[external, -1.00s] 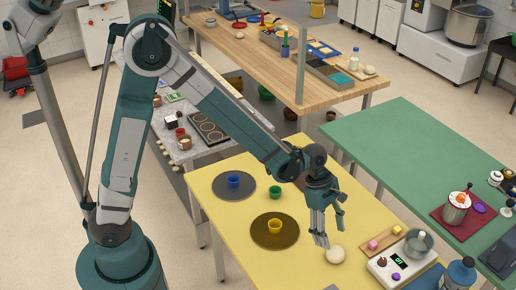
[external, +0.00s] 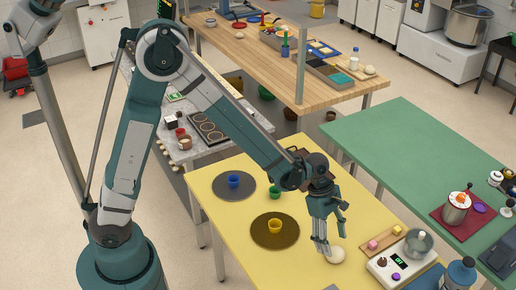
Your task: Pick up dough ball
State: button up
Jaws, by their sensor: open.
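A pale cream dough ball (external: 336,256) lies on the yellow table (external: 348,213), left of the white scale. My gripper (external: 322,247) points down with its fingertips right beside the ball's left side, partly in front of it. The fingers are open. I cannot tell from this view whether a fingertip touches the ball.
A yellow cup (external: 275,227) stands on a brown round mat left of my gripper. A blue cup (external: 233,181) stands on a grey mat, with a green cup (external: 275,192) nearby. The white scale (external: 392,272) and a metal bowl (external: 418,243) stand to the right.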

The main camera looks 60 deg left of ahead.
aim_at(335, 249)
jog(key=shift+b+x, duration=0.4)
jog(key=shift+x, duration=1.95)
jog(key=shift+w, duration=0.1)
jog(key=c, duration=0.9)
